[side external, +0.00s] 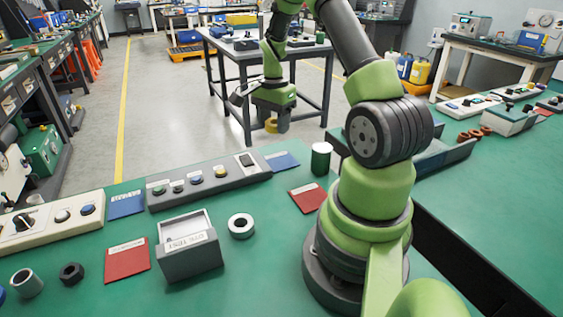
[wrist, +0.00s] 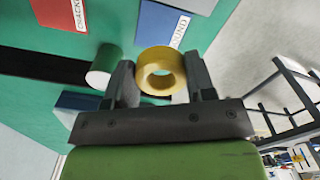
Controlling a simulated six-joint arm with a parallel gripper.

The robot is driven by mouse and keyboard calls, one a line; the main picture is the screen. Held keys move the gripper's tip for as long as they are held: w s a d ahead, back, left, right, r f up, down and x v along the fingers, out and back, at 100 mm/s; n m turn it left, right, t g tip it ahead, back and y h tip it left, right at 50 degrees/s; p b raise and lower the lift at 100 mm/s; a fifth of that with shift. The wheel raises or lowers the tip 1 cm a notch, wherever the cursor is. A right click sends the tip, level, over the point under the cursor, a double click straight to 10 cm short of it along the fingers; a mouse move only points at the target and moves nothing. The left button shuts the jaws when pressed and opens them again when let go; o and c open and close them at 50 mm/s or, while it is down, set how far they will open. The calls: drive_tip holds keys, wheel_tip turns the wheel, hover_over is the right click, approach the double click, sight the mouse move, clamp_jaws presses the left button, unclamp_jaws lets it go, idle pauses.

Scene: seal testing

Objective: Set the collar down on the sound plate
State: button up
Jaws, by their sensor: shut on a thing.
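My gripper (side external: 272,122) is shut on a yellow ring-shaped collar (wrist: 162,71). In the wrist view the collar sits between the two dark fingers with its hole facing the camera. In the side view the collar (side external: 271,126) hangs below the gripper, in the air beyond the far edge of the green table. The blue sound plate (wrist: 160,28), its label partly readable, lies past the collar in the wrist view. A blue plate (side external: 284,161) at the far table edge in the side view appears to be the same one. Nothing lies on it.
A dark green cylinder with a white top (side external: 320,158) stands near the blue plate, beside a red plate (side external: 308,197). A button panel (side external: 208,184) lies left of the plate. A grey box (side external: 189,246), a pale ring (side external: 241,226) and other plates lie nearer.

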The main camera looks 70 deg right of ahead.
drive_tip(key=s+d+f+m, duration=0.1)
hover_over(280, 162)
wheel_tip(280, 162, down, 4)
drive_tip(key=shift+s+f, duration=0.1)
drive_tip(key=shift+f, duration=2.4)
drive_tip(key=shift+f, duration=0.15)
drive_tip(key=o, duration=1)
drive_tip(key=shift+o, duration=0.2)
